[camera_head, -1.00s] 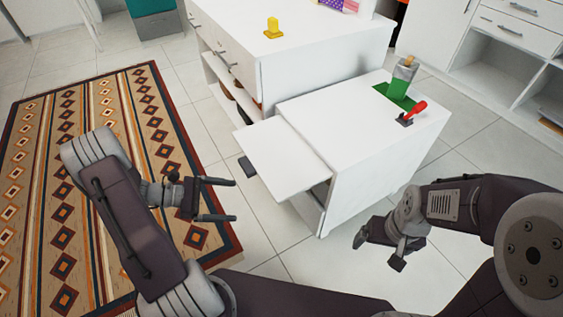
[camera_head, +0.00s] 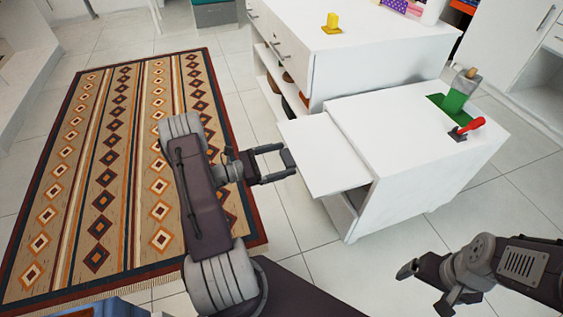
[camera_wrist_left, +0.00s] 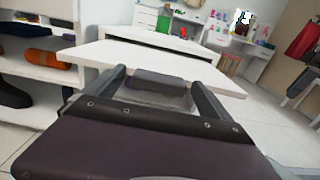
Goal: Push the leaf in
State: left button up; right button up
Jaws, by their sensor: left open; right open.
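The white leaf (camera_head: 324,158) sticks out to the left from the top of a low white cabinet (camera_head: 400,120), over an open front. My left gripper (camera_head: 288,160) is open and empty beside the leaf's outer left edge. I cannot tell whether a finger touches that edge. In the left wrist view the leaf (camera_wrist_left: 140,52) lies just ahead, between and beyond the open fingers (camera_wrist_left: 155,85). My right gripper (camera_head: 424,287) is empty, in front of the cabinet at the lower right, away from the leaf.
A red-handled lever (camera_head: 468,129) and a green holder (camera_head: 455,101) stand on the low cabinet. A larger white cabinet (camera_head: 340,50) with a yellow object (camera_head: 332,22) stands behind. A patterned rug (camera_head: 120,170) covers the floor at left. Shoes sit on shelves beside the leaf.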

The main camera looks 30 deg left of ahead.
pick_arm(q)
jog(key=shift+w, duration=0.1)
jog(key=shift+c, duration=0.3)
grip_shut()
jog(key=p, duration=0.2)
send_near(338, 144)
jog(key=x, duration=0.9)
jog(key=shift+w+f+b, duration=0.15)
jog(key=shift+b, duration=0.2)
jog(key=shift+w+d, duration=0.2)
jog(key=shift+d, duration=0.05)
jog(key=shift+w+r, duration=0.1)
jog(key=shift+r, duration=0.1)
